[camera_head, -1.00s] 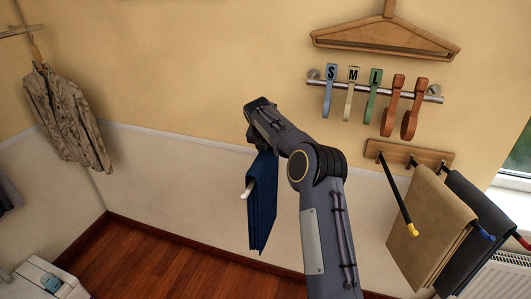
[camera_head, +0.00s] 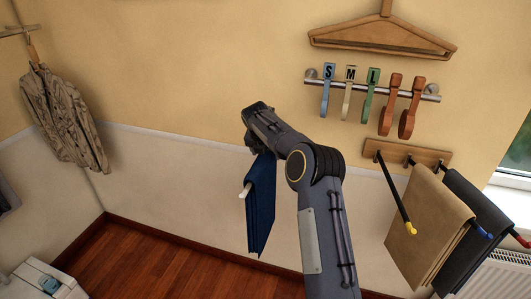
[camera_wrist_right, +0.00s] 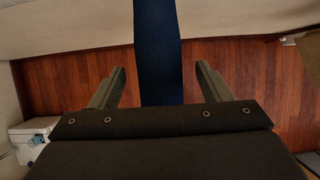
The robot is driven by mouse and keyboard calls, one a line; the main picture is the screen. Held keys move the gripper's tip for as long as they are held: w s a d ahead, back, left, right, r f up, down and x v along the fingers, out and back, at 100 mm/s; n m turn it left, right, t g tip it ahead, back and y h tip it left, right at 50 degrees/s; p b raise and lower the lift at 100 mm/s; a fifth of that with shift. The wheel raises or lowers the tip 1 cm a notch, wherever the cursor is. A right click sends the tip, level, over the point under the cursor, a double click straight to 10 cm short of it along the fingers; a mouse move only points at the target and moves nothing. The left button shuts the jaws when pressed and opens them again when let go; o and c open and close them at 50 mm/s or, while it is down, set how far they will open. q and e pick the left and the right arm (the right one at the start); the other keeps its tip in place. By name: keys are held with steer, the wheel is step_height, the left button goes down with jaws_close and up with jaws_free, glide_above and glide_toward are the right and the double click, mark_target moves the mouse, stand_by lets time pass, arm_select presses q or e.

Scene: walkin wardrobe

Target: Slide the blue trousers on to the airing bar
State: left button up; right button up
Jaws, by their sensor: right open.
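The blue trousers (camera_head: 261,205) hang folded over a bar with a white tip (camera_head: 246,190), left of my right arm in the head view. The bar's wall end is hidden behind the trousers and my arm. My right gripper (camera_head: 252,145) is at the top of the trousers, partly hidden by its own wrist. In the right wrist view the trousers (camera_wrist_right: 158,45) run as a dark blue strip between the two spread fingers of the open gripper (camera_wrist_right: 161,70), with a gap on each side. My left gripper is not in view.
Right of my arm, a wall rack (camera_head: 408,154) has a bare yellow-tipped bar (camera_head: 396,196), tan trousers (camera_head: 430,230) and dark trousers (camera_head: 476,215). Above it are a rail (camera_head: 350,86) with size tags and a wooden hanger (camera_head: 383,38). A camouflage jacket (camera_head: 62,115) hangs left.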

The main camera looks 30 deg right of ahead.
steer(key=shift+f, duration=0.1)
steer(key=b+v, duration=0.1)
steer(key=v, duration=0.5)
steer(key=shift+a+r, duration=0.15)
steer(key=shift+r, duration=0.2)
steer(key=shift+s+a+r+b, duration=0.2)
steer(key=shift+s+r+b, duration=0.1)
steer(key=shift+r, duration=0.35)
steer(key=s+a+r+m+t+y+b, duration=0.1)
steer(key=s+a+r+m+y, duration=0.15)
steer(key=s+a+m, duration=0.5)
steer(key=s+a+r+m+t+y+b, duration=0.1)
steer(key=s+a+r+m, duration=0.2)
steer(key=s, duration=0.8)
steer(key=s+a+f+m+y, duration=0.1)
steer(key=s+a+f+m, duration=0.2)
steer(key=s, duration=0.4)
steer(key=s+a+f+m+y, duration=0.2)
steer(key=s+a+f+m, duration=0.2)
steer(key=s+m, duration=0.4)
steer(key=s+a+f+m+y, duration=0.1)
steer(key=s+a+f+m, duration=0.3)
steer(key=s+a+m, duration=0.2)
steer(key=shift+s+b, duration=0.4)
steer(key=shift+s, duration=0.8)
steer(key=shift+a+f, duration=0.1)
steer(key=shift+a, duration=0.05)
